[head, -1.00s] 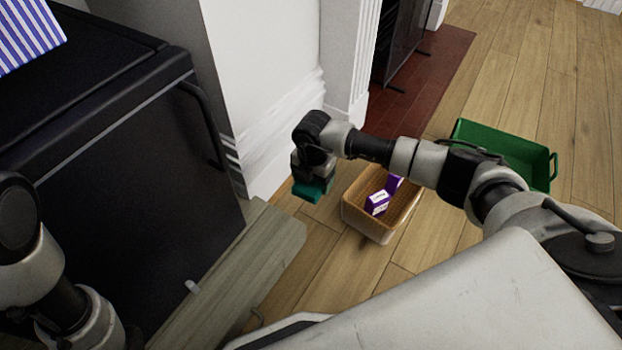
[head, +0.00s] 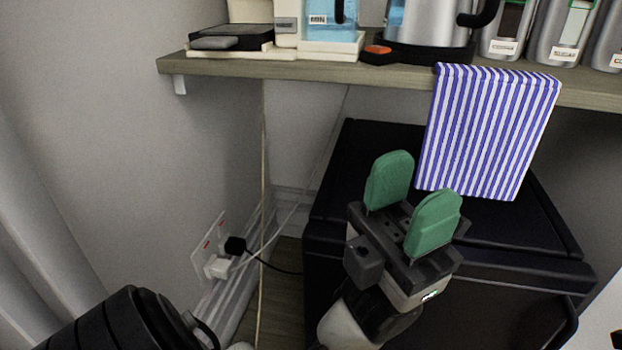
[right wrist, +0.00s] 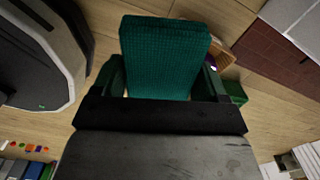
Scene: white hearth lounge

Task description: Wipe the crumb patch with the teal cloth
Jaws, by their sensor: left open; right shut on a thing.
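The teal cloth (right wrist: 165,58) is in the right wrist view, a folded ribbed pad between the fingers of my right gripper (right wrist: 165,85), which is shut on it. The right gripper is outside the head view. My left gripper (head: 411,208) is in the head view with its two green fingers apart and nothing between them. It is raised in front of the black fridge, just below and left of a striped cloth. No crumb patch shows in either view now.
A blue-and-white striped cloth (head: 489,130) hangs from a wooden shelf (head: 300,70) holding a kettle (head: 430,28) and several canisters. The black fridge (head: 450,300) stands below. A wall socket (head: 212,250) with cables is at left. A basket (right wrist: 220,57) shows behind the teal cloth.

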